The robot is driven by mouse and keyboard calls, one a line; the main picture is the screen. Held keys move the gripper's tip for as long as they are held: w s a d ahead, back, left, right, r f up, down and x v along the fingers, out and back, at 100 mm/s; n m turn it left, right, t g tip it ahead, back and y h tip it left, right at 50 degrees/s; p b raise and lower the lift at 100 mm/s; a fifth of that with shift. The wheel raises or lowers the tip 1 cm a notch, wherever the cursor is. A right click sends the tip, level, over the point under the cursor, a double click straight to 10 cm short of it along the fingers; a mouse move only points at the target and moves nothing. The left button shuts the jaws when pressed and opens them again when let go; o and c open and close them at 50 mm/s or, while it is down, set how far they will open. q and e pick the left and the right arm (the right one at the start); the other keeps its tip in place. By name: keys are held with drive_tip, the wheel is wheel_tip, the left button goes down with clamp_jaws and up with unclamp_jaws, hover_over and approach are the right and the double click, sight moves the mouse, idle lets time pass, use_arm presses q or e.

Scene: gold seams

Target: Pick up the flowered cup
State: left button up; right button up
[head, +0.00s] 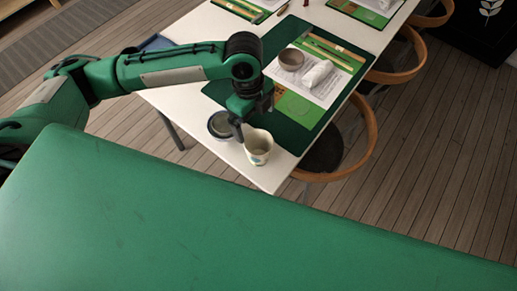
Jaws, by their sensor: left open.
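The flowered cup (258,149) is pale cream with a faint mark on its side. It stands upright near the front corner of the white table (190,101). My left gripper (254,119) is open and points down just above and behind the cup's rim. I cannot tell whether a finger touches the rim. A dark round dish (219,126) sits just left of the cup, partly hidden by the gripper. My right gripper is not in view.
A dark green mat (333,100) holds a grey bowl (291,59), a rolled white cloth (317,74) and papers. A wooden chair (369,137) stands against the table's right side. More place settings lie farther back.

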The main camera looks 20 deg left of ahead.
use_arm(q)
hover_over(259, 146)
drive_tip(key=s, duration=0.3)
wheel_tip(259, 146, down, 8)
drive_tip(key=f, duration=0.1)
drive_tip(key=f+p, duration=0.1)
drive_tip(key=f, duration=0.1)
drive_tip(key=d+f+p, duration=0.1)
drive_tip(key=f, duration=0.1)
drive_tip(key=shift+w+f, duration=0.15)
drive_tip(key=shift+f, duration=0.05)
drive_tip(key=c, duration=1.1)
drive_tip(key=shift+c, duration=0.2)
drive_tip(key=shift+r, duration=0.1)
